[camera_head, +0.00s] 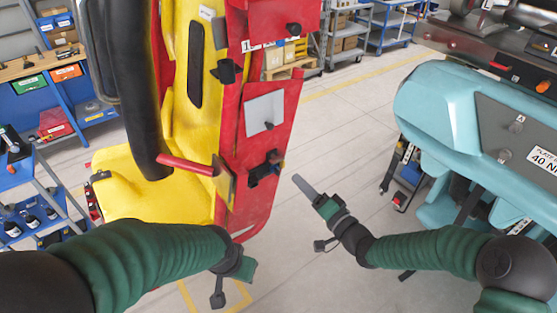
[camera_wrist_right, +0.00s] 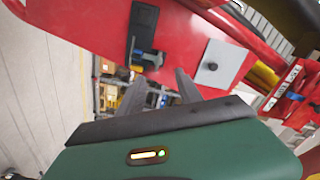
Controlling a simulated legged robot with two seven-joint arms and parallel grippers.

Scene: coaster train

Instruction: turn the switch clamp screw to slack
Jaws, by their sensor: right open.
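The coaster car's red side panel (camera_head: 257,200) stands at the centre of the head view. In the right wrist view, a black plate with a switch fitting (camera_wrist_right: 146,57) shows beyond my fingers; I cannot single out the clamp screw. My right gripper (camera_head: 302,184) is beside the panel, apart from it. The wrist view shows its two fingers (camera_wrist_right: 160,88) open with nothing between them. My left gripper (camera_head: 238,270) is low in the head view, its jaws not clear.
A grey square plate (camera_head: 264,112) is above the bracket, and a red lever (camera_head: 187,164) sticks out left. The yellow seat (camera_head: 135,190) is at left. A teal car (camera_head: 440,100) stands at right. Open floor (camera_head: 345,130) lies between. Shelves line the back.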

